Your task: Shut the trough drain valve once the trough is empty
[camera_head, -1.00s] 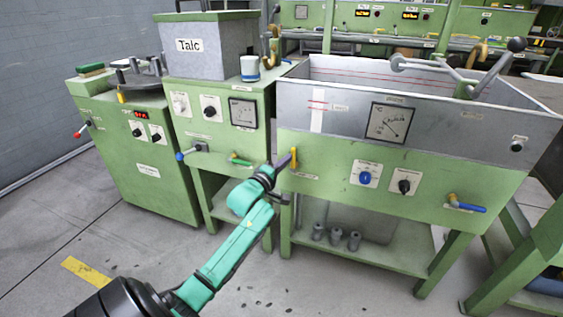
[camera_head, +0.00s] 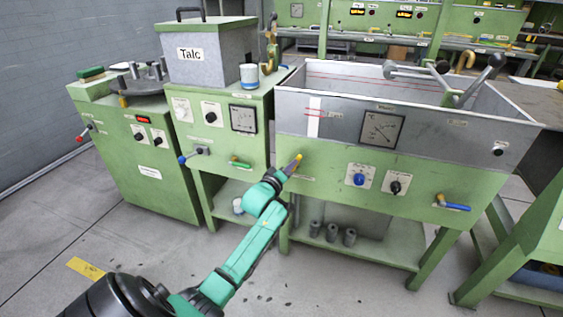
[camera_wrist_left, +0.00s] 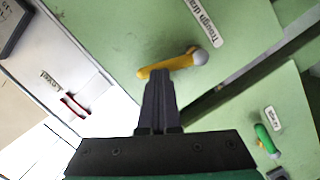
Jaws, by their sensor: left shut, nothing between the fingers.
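The grey and green trough (camera_head: 430,125) stands at the right in the head view. Its inner walls show red lines; I see no liquid, but the floor is hidden. The trough drain valve has a yellow handle (camera_head: 295,163) low on the trough's left front. In the left wrist view the yellow handle (camera_wrist_left: 165,66) has a grey round end beside a "Trough drain" label (camera_wrist_left: 203,22). My left gripper (camera_head: 286,172) is shut and empty, its tips (camera_wrist_left: 158,74) right at the handle; contact is unclear. My right gripper is out of view.
A blue handle (camera_head: 453,206) is at the trough's right front. A green handle (camera_head: 240,164) is on the talc unit to the left. A white level strip (camera_head: 313,120) marks the trough front. Grey cylinders (camera_head: 332,233) stand on the shelf below.

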